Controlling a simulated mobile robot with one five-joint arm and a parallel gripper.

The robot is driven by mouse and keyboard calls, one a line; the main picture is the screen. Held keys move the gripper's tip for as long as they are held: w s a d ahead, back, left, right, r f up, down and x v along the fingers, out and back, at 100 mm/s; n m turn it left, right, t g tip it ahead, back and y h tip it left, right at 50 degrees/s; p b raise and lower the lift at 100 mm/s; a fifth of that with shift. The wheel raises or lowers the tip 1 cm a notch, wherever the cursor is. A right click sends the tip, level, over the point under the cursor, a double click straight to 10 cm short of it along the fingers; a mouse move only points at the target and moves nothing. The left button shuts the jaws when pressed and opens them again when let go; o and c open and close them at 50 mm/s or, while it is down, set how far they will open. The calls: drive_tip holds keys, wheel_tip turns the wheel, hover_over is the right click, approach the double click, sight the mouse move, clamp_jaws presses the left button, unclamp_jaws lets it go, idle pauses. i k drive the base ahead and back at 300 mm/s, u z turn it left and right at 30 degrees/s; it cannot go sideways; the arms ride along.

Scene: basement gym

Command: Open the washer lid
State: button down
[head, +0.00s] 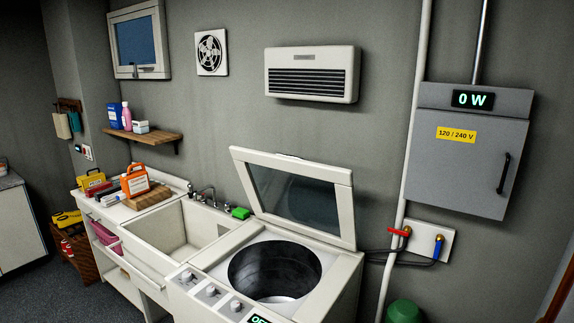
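The washer (346,291) is a white top-loading machine at the bottom centre of the head view. Its lid (296,196), a white frame with a dark glass pane, stands raised and leans back towards the wall. The round drum opening (275,269) below it is uncovered and looks empty. Several knobs (211,290) and a small lit display (258,319) sit on the front panel, and the display is cut off by the bottom edge. My gripper is not in view.
Left of the washer is a white sink (172,238) with a tap (204,195) and a green sponge (237,213). An orange jug (135,179) stands on the counter. A grey electrical box (468,160) and red and blue valves (420,240) are on the right wall.

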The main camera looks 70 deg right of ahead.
sight(343, 178)
drive_tip(key=z, duration=0.35)
drive_tip(key=i, duration=1)
drive_tip(key=u, duration=0.05)
